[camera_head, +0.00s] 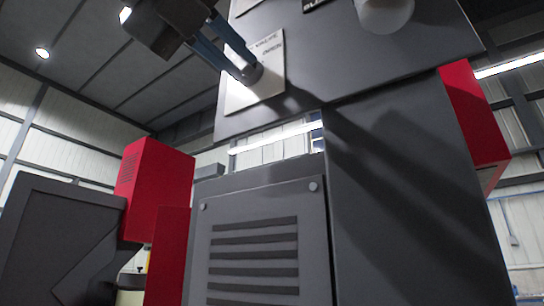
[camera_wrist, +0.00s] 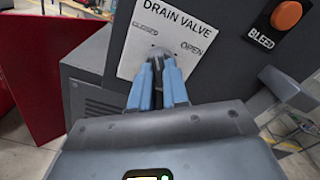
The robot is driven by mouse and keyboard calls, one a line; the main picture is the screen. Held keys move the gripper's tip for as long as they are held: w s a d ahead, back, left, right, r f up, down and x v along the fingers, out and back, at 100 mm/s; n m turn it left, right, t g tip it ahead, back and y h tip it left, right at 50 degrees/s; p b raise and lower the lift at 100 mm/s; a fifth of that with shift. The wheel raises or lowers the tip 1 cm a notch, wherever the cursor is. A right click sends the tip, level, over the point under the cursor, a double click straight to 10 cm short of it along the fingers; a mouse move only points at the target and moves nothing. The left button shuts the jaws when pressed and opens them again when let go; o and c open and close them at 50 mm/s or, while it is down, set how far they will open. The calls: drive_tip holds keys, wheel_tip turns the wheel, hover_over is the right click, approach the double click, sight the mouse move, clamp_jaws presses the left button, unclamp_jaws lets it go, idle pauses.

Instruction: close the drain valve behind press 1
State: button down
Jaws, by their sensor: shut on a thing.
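The drain valve's white plate (camera_wrist: 140,60) reads "DRAIN VALVE", with "CLOSED" at left and "OPEN" at right. The plate (camera_head: 266,90) also shows in the head view, on a dark grey panel. My gripper (camera_wrist: 158,64), with blue fingers, is shut on the valve's grey knob (camera_wrist: 161,51) at the plate's middle. In the head view my gripper (camera_head: 245,70) reaches down from the top left to the knob (camera_head: 252,74). The fingers hide much of the knob, so I cannot tell which word it points to.
An orange button (camera_wrist: 287,14) marked "BLEED" sits right of the plate. A grey vented cabinet (camera_head: 262,190) stands below the panel. Red housings (camera_head: 155,175) stand at the left, and another red housing (camera_head: 474,115) is at the right.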

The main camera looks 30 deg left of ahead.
drive_tip(key=shift+n+b, duration=0.4)
drive_tip(key=shift+n, duration=0.7)
drive_tip(key=shift+r, duration=0.1)
drive_tip(key=c, duration=1.1)
unclamp_jaws()
drive_tip(key=shift+s, duration=0.1)
drive_tip(key=shift+s+a+b, duration=0.15)
drive_tip(key=shift+s+b, duration=0.2)
drive_tip(key=shift+s, duration=1.55)
drive_tip(key=shift+s+a+b, duration=0.15)
drive_tip(key=shift+s+b, duration=0.15)
drive_tip(key=shift+s, duration=1.6)
